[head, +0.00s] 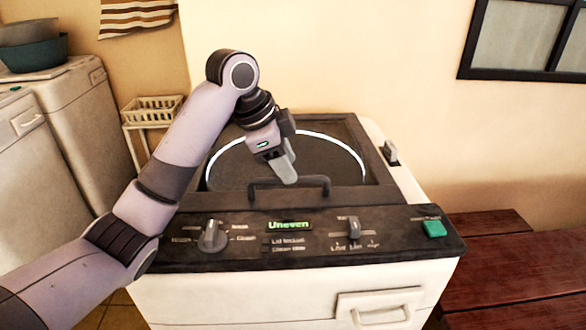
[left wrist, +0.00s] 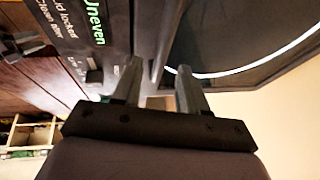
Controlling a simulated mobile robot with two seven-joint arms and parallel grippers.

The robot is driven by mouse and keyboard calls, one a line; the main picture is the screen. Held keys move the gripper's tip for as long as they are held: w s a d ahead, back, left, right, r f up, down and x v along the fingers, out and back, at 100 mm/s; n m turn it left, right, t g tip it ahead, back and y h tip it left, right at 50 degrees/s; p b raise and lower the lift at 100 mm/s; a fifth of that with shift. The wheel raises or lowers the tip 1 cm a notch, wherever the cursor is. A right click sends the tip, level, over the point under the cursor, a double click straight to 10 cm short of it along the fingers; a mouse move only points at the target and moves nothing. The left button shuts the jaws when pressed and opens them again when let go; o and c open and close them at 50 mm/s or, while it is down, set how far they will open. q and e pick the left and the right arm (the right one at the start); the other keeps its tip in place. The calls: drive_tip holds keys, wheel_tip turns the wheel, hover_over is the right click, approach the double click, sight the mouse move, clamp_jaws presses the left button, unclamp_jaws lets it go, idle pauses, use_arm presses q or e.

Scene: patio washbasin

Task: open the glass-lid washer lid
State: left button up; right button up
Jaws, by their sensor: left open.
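The washer (head: 300,290) stands in front of me with its dark glass lid (head: 330,165) lying shut on top, a bright ring showing through it. A dark bar handle (head: 290,183) runs along the lid's front edge. My left gripper (head: 286,170) is above the lid, just behind the handle, pointing down. In the left wrist view its two fingers (left wrist: 155,85) stand apart, with part of the handle seemingly between or beyond them; contact cannot be told. The lid also shows in the left wrist view (left wrist: 235,45).
The front panel has a knob (head: 212,236), a slider (head: 354,228), a green button (head: 434,229) and a display (head: 289,225) reading "Uneven". Another white appliance (head: 85,125) and a basket (head: 150,110) stand left. A wooden bench (head: 520,265) is at right. A wall is behind.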

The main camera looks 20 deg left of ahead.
use_arm(q)
drive_tip(key=shift+x, duration=1.5)
clamp_jaws()
drive_tip(key=w+a+r, duration=0.1)
drive_tip(key=w+r, duration=0.2)
drive_tip(key=r, duration=0.6)
drive_tip(key=w+a+r, duration=0.2)
drive_tip(key=w+r, duration=0.2)
drive_tip(key=r, duration=0.6)
drive_tip(key=shift+w+a, duration=0.2)
drive_tip(key=shift+a, duration=0.05)
drive_tip(key=shift+c, duration=0.8)
unclamp_jaws()
drive_tip(key=shift+w+f, duration=0.1)
drive_tip(key=shift+o, duration=0.8)
drive_tip(key=shift+w+f, duration=0.15)
drive_tip(key=shift+w, duration=0.2)
drive_tip(key=shift+s+r, duration=0.2)
drive_tip(key=shift+r, duration=0.05)
